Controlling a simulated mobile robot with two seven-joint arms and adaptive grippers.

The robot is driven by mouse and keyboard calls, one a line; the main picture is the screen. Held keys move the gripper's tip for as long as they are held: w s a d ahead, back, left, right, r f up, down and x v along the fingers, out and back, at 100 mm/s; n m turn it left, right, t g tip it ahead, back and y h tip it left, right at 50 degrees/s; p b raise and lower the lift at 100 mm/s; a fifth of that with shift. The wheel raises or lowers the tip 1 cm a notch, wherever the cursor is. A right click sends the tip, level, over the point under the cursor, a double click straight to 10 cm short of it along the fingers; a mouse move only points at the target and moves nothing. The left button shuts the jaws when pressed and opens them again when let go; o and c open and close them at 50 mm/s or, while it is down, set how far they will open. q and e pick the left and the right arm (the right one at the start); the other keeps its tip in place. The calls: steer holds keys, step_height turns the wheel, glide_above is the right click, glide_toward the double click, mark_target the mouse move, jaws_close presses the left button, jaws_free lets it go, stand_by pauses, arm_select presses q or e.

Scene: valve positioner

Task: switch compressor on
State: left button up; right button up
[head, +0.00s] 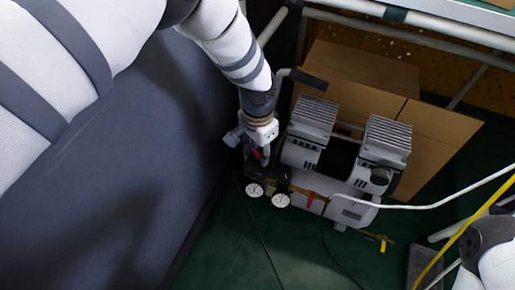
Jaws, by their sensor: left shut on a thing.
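The compressor (352,160) stands on the green floor, with two grey finned motor heads, a silver tank and two round white gauges (268,195) at its lower left. My left gripper (264,154) reaches down to the compressor's left end, just above the gauges.
Cardboard boxes (432,140) stand close behind the compressor, under a table frame. A white hose (440,204) runs from the compressor to the right, and a yellow hose (458,232) crosses at the lower right. Dark cables lie on the floor in front.

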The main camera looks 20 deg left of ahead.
mark_target(258, 153)
arm_select(q)
steer(key=m, duration=0.2)
steer(key=shift+m, duration=0.4)
steer(key=m, duration=0.3)
steer(key=shift+m+p, duration=0.3)
steer(key=shift+p, duration=0.1)
steer(key=m, duration=0.6)
steer(key=o, duration=1.2)
steer(key=shift+c, duration=0.2)
step_height(258, 153, up, 12)
